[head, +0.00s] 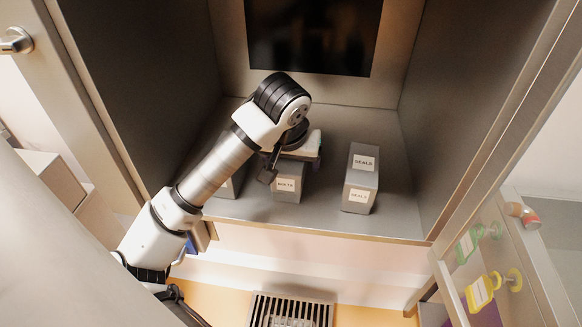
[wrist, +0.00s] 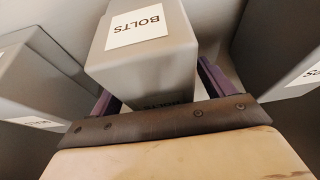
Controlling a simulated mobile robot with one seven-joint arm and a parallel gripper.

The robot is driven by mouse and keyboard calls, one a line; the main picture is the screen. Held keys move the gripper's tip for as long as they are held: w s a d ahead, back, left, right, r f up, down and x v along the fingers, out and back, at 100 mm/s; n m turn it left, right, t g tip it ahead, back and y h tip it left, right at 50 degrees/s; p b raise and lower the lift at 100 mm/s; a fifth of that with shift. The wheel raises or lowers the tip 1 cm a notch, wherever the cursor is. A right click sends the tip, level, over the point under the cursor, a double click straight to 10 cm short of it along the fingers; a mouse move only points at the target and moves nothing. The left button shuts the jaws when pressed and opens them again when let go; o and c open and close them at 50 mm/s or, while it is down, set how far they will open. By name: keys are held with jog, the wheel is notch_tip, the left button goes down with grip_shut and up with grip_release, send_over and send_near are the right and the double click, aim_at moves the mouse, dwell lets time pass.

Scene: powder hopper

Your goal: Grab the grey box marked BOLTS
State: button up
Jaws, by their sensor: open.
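The grey box marked BOLTS (wrist: 165,62) stands in the middle of the wrist view, with a white BOLTS label on its top. Its lower front and second label are mostly hidden behind my gripper's brown plate. My gripper (wrist: 160,92) is open, with one purple-padded finger on each side of the box. Whether the pads touch it I cannot tell. In the head view, my gripper (head: 292,160) is over the middle grey box (head: 288,188), hiding its upper part; that box's front label is too small to read surely.
A grey box marked SEALS (head: 361,178) stands to the right on the cabinet floor (head: 328,205), with a gap between. Another grey box (head: 230,185) stands left, partly hidden by my arm. Cabinet walls close both sides. A dark panel (head: 315,38) is at the back.

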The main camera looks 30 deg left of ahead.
jog(key=shift+c, duration=0.4)
jog(key=c, duration=1.1)
jog(key=shift+c, duration=0.2)
jog(key=shift+r+p, duration=0.2)
jog(key=shift+p, duration=0.25)
